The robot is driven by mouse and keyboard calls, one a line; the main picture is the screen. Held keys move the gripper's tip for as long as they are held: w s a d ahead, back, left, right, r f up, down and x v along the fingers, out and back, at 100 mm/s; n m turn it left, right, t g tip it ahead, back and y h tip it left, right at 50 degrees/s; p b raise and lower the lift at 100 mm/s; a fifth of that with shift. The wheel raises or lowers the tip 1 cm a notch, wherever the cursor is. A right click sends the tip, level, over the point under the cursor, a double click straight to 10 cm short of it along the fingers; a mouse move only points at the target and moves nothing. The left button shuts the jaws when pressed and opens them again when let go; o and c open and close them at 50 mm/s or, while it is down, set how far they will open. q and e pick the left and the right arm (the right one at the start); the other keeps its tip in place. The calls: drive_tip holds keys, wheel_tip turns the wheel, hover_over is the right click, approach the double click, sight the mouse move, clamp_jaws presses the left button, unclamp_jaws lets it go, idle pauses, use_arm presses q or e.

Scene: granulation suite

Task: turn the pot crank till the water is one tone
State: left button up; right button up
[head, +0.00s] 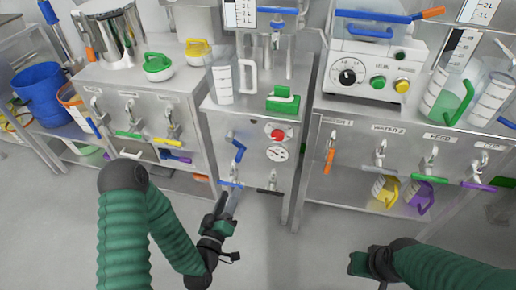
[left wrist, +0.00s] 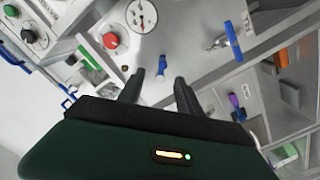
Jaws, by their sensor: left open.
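A blue crank (head: 237,146) is on the front of the middle steel cabinet, left of a red button (head: 278,135) and a round gauge (head: 278,153). My left gripper (head: 222,203) is open, below the crank in the head view. In the left wrist view, its two dark fingers (left wrist: 158,88) point toward the cabinet front. A blue grip, apparently the crank's (left wrist: 162,66), shows just beyond and between the fingertips; contact cannot be told. My right gripper (head: 362,262) hangs low at the right, away from the cabinets; its jaws are unclear. No water tone can be made out.
A blue-handled valve (head: 231,184) and a black-handled valve (head: 270,190) sit low on the same front. A clear jug (head: 224,82) and a green-handled item (head: 283,100) stand on top. Side cabinets carry several valves. The grey floor (head: 290,250) is clear.

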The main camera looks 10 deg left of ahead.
use_arm(q)
drive_tip(key=b, duration=0.1)
approach(238, 157)
drive_tip(key=shift+m, duration=0.3)
drive_tip(key=w+b, duration=0.1)
drive_tip(key=w, duration=0.2)
drive_tip(key=w+f+b, duration=0.1)
drive_tip(key=w, duration=0.3)
drive_tip(key=w+b, duration=0.1)
drive_tip(key=w, duration=0.2)
drive_tip(key=shift+w+d+f+b, duration=0.15)
drive_tip(key=shift+d+f+b, duration=0.05)
drive_tip(key=shift+b, duration=0.15)
drive_tip(key=shift+w+a, duration=0.35)
drive_tip(key=shift+d+r, duration=0.1)
drive_tip(key=shift+d, duration=0.3)
drive_tip(key=shift+c, duration=2.3)
clamp_jaws()
use_arm(e)
drive_tip(key=f, duration=0.2)
drive_tip(key=a+f, duration=0.1)
drive_tip(key=f, duration=0.1)
drive_tip(key=shift+a+f, duration=0.1)
drive_tip(key=shift+f, duration=0.05)
use_arm(q)
drive_tip(key=shift+a, duration=0.25)
